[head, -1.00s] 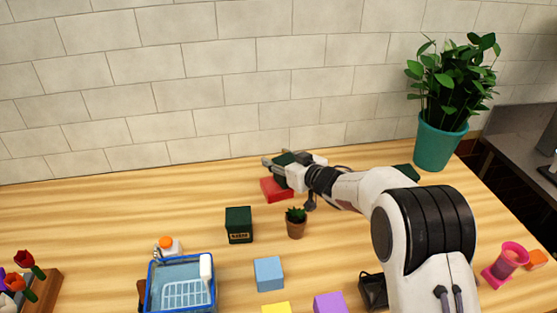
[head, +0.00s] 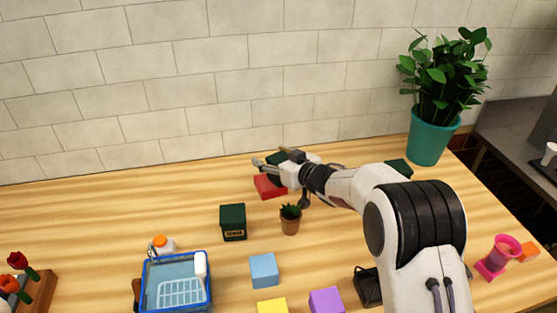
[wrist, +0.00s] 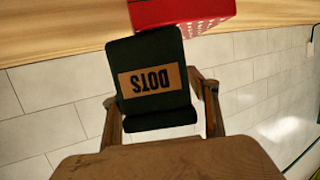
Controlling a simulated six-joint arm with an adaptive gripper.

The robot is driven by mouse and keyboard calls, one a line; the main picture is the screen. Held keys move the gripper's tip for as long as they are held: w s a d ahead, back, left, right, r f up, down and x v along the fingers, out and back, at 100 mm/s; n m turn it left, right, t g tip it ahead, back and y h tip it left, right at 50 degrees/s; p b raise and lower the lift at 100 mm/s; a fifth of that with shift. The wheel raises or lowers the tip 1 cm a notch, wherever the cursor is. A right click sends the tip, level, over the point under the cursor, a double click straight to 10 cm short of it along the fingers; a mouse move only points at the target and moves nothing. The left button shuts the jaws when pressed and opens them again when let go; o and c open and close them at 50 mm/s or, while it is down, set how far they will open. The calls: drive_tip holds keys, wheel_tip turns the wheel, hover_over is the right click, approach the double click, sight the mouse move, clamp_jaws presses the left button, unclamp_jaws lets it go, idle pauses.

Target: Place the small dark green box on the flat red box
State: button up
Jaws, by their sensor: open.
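The small dark green box (wrist: 150,55), with a tan "DOTS" label, stands between the open fingers of my gripper (wrist: 160,112) in the wrist view. The flat red box (wrist: 180,12) is at the top edge of that upside-down view, right against the green box's lower end. In the head view the red box (head: 268,187) lies flat near the wall, and the green box (head: 275,159) shows just above it, appearing to rest on it. My gripper (head: 270,157) partly hides the green box there, so the exact contact is hard to see.
Another dark green box (head: 233,222) and a small potted plant (head: 290,222) stand in front. A further dark green item (head: 400,167) is behind my arm. A blue basket (head: 150,295), a blue cube (head: 264,271) and a large teal pot (head: 432,140) are around. The left back table is clear.

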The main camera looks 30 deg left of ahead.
drive_tip(key=shift+r, duration=0.15)
drive_tip(key=shift+v, duration=1)
drive_tip(key=v, duration=1)
